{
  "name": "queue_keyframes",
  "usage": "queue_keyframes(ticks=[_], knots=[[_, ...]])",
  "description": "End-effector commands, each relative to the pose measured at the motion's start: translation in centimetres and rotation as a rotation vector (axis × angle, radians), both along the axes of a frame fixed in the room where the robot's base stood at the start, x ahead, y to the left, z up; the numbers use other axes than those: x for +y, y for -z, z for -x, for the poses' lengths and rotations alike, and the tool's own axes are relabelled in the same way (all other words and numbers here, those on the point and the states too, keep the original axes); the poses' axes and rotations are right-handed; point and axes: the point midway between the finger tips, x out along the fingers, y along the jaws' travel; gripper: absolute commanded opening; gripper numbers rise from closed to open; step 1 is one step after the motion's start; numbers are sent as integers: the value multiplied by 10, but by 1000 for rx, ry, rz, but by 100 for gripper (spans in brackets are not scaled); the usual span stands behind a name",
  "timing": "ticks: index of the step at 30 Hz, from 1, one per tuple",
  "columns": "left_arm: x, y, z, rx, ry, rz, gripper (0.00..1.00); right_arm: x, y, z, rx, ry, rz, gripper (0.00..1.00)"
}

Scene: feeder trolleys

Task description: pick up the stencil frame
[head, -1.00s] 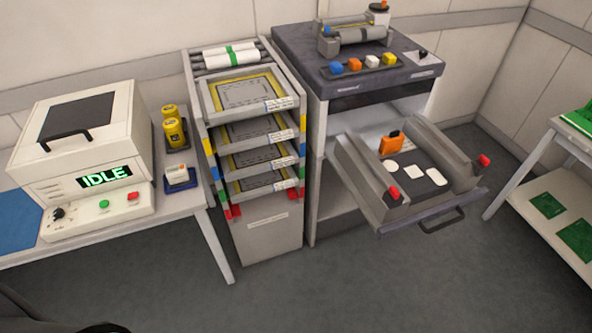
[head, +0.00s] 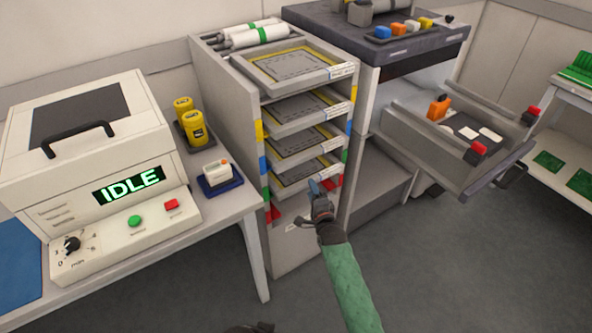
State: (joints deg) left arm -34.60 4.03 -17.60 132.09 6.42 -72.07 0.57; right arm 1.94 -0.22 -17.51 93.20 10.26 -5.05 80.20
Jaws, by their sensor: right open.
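Several stencil frames sit stacked in slots of a grey rack in the middle of the head view: the top frame (head: 293,68), the second frame (head: 300,110), the third frame (head: 303,146) and the lowest frame (head: 300,180). Each has a light rim, a yellow inner border, a grey sheet and a white label at its front right. My right gripper (head: 317,188) is open, in front of the lowest frame's front edge. It overlaps that edge in the picture; I cannot tell whether they touch.
The rack (head: 228,105) has coloured slot markers and white rolls (head: 255,36) on top. A machine reading IDLE (head: 90,150) stands on the left table. An open drawer (head: 440,150) juts out at the right. Floor in front is clear.

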Motion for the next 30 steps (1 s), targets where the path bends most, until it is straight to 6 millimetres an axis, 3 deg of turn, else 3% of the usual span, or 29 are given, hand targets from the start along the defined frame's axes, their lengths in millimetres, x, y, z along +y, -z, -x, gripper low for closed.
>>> queue_keyframes(ticks=[13,21,30], knots=[[4,-29,5,19,8,-7,36,11,-3,-40,1,0,0,48],[12,-34,7,39,3,-28,36,19,-1,-68,3,0,2,48],[13,-33,8,43,3,-31,36,20,0,-71,3,0,1,48]])
